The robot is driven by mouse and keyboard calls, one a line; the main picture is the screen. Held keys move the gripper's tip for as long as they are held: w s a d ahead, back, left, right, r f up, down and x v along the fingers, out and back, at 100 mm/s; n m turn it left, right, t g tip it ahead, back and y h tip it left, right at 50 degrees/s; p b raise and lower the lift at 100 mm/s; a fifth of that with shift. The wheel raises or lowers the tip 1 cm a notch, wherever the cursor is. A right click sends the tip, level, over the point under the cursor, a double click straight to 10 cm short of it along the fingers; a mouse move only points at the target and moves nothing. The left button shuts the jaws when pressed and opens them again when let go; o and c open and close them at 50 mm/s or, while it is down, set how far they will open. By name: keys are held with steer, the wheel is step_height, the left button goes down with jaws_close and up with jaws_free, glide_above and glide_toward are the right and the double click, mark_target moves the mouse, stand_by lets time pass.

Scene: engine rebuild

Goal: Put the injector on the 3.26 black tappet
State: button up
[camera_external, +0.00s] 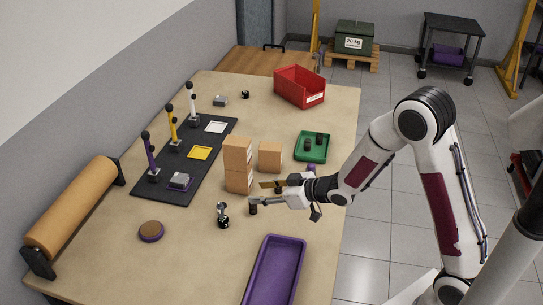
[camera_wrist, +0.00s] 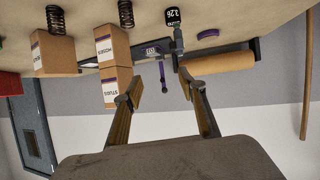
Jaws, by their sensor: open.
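The black tappet (camera_external: 253,208) stands on the table just below one finger of my gripper (camera_external: 257,192). In the wrist view, which is upside down, its label reads 3.26 (camera_wrist: 173,15). The injector (camera_external: 222,215), silver and black, stands upright on the table left of the tappet, apart from it. In the wrist view a grey upright part, apparently the injector (camera_wrist: 179,42), shows behind the tappet. My gripper is open, with nothing between its fingers (camera_wrist: 157,87) in the wrist view.
Labelled cardboard boxes (camera_external: 238,165) stand close behind my gripper. Two dark coil springs (camera_wrist: 126,14) stand nearby. A green tray (camera_external: 300,157) with black cylinders, a purple tray (camera_external: 258,280), a red bin (camera_external: 300,88) and a brown-topped puck (camera_external: 151,232) surround the area. Free table lies left of the injector.

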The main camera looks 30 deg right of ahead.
steer(key=s+d+r+m+g+h, duration=0.1)
steer(key=s+d+r+m+h, duration=0.15)
steer(key=s+d+r, duration=0.45)
steer(key=s+d+r+m+g+h, duration=0.15)
steer(key=s+d+r+h, duration=0.3)
steer(key=d, duration=0.45)
steer(key=s+d+r+m+g, duration=0.1)
steer(key=s+d, duration=0.1)
steer(key=s, duration=0.9)
steer(key=s+d+r+m+g, duration=0.1)
steer(key=s+g, duration=0.1)
steer(key=s, duration=1)
steer(key=shift+d+r+m, duration=0.25)
steer(key=shift+d+m, duration=0.1)
steer(key=shift+m, duration=0.05)
